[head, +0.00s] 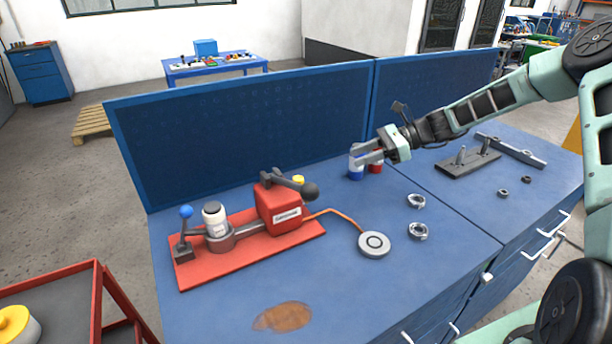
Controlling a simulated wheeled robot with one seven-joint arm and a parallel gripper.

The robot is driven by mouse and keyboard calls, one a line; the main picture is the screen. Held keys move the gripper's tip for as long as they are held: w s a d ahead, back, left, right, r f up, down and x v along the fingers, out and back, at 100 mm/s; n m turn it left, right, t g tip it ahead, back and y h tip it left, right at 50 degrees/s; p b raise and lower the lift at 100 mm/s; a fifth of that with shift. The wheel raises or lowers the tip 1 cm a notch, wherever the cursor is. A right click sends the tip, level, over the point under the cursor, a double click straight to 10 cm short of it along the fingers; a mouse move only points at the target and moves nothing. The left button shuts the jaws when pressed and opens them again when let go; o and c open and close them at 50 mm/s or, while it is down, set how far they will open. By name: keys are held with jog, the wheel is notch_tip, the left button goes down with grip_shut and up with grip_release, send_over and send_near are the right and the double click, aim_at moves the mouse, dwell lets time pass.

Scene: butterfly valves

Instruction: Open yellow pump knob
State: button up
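A red pump box (280,207) with a white label stands on a red base plate (262,252) on the blue workbench. A small yellow knob (298,180) shows on top of the box, partly hidden by a dark lever with a round black end (310,191). My gripper (354,156) is to the right of the knob and apart from it. Its two fingers point left with a gap between them, and I see nothing held. The fingers overlap a blue container (356,173) in this view; I cannot tell whether they touch it.
A small red object (376,168) stands by the blue container. A blue-knobbed lever (186,212) and a white-capped cylinder (215,217) share the base plate. An orange hose leads to a grey disc (374,244). Metal nuts (417,231) lie right. A blue panel (240,135) stands behind.

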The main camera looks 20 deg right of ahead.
aim_at(302, 178)
jog(key=p+x, duration=0.4)
jog(key=x, duration=1.1)
jog(key=shift+a+f, duration=0.3)
jog(key=c, duration=0.7)
